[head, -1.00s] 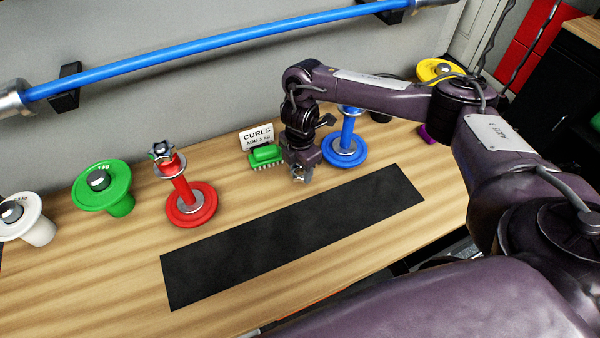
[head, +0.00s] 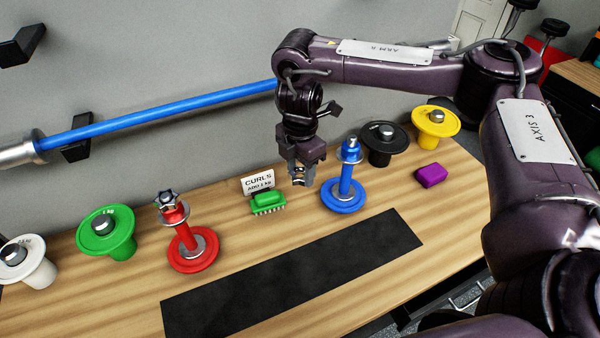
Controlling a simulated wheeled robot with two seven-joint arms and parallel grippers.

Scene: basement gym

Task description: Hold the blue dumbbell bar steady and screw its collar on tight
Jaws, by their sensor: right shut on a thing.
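The blue dumbbell bar (head: 346,178) stands upright on its blue plate (head: 344,197) on the bench, its silver top end bare. My right gripper (head: 301,181) hangs pointing down just left of the bar's top, apart from it. It is shut on a small silver metal piece (head: 300,173), which looks like the collar, mostly hidden by the fingers. My left gripper is not in view.
A red dumbbell (head: 186,238) with a star-shaped collar stands to the left. A green brush (head: 268,202) and a CURLS card (head: 257,183) are left of the gripper. Green (head: 106,232), black (head: 385,143) and yellow (head: 436,121) weights line the back. The black mat (head: 300,275) is clear.

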